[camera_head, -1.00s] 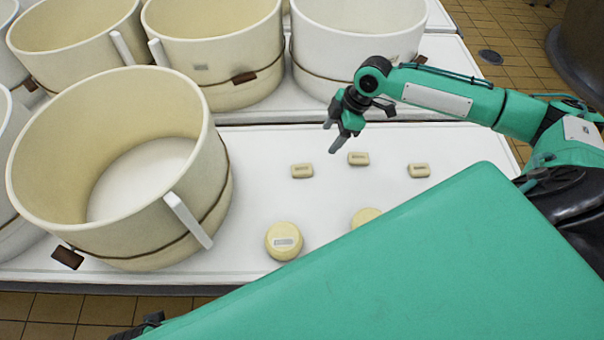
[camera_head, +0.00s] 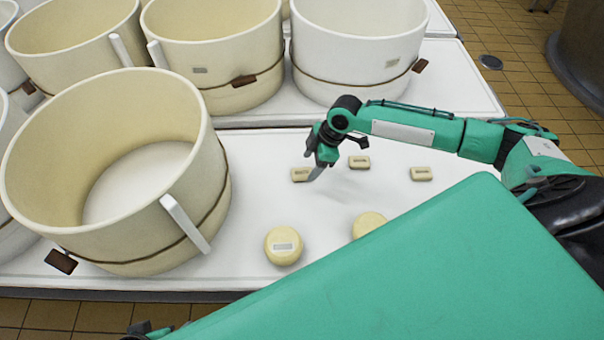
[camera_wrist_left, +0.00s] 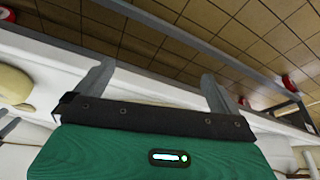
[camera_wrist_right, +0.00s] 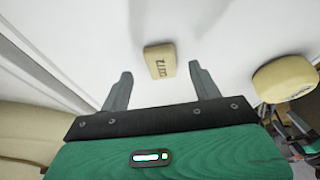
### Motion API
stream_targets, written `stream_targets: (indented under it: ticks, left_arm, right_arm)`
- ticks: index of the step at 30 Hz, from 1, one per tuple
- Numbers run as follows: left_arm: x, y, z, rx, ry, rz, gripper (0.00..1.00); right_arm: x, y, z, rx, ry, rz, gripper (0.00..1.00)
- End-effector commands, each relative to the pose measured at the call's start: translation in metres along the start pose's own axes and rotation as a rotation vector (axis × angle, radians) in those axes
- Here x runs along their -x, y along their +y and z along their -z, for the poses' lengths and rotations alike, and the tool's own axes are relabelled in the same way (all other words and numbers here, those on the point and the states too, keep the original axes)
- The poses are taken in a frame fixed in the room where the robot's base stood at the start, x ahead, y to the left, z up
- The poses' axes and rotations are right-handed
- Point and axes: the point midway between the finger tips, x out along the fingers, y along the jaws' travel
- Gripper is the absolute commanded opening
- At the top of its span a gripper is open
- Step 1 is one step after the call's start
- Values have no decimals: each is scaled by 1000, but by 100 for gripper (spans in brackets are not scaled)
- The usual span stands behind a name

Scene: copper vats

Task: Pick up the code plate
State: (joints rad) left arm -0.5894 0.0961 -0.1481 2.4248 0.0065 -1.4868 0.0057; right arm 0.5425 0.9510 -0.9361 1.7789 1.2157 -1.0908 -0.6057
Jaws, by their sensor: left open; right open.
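Three small cream code plates with dark markings lie on the white table top: a left one (camera_head: 299,174), a middle one (camera_head: 358,162) and a right one (camera_head: 421,173). My right gripper (camera_head: 313,172) is open just over the left plate and partly covers it. In the right wrist view a plate (camera_wrist_right: 160,58) with dark characters lies just ahead of the open fingers, in line with the gap between them. My left gripper (camera_wrist_left: 157,82) is open and empty; its view shows the table edge and tiled floor.
A large cream vat (camera_head: 120,235) stands left of the plates. Two round yellow pieces (camera_head: 283,246) (camera_head: 369,223) lie nearer me. More vats (camera_head: 215,50) stand behind on another white surface. The table around the plates is clear.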

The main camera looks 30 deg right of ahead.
Motion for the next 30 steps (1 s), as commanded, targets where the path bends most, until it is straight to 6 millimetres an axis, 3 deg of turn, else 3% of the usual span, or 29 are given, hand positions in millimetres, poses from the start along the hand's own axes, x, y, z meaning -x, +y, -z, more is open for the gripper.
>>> stream_targets:
  ticks: [6,13,18,21,30]
  left_arm:
    - [13,0,2,-1,17,1,100]
    - [16,0,-4,0,9,-1,100]
    - [15,0,-4,0,6,-1,100]
    - [15,0,-3,0,9,0,100]
    - [16,0,1,0,17,1,100]
  right_arm:
    - [-31,-2,5,-2,-1,1,64]
    - [-32,-2,5,-1,-1,0,64]
    - [-32,-2,5,-1,-1,0,30]
    - [-32,-2,5,-1,-1,0,15]
    - [-30,-1,6,-1,-1,0,15]
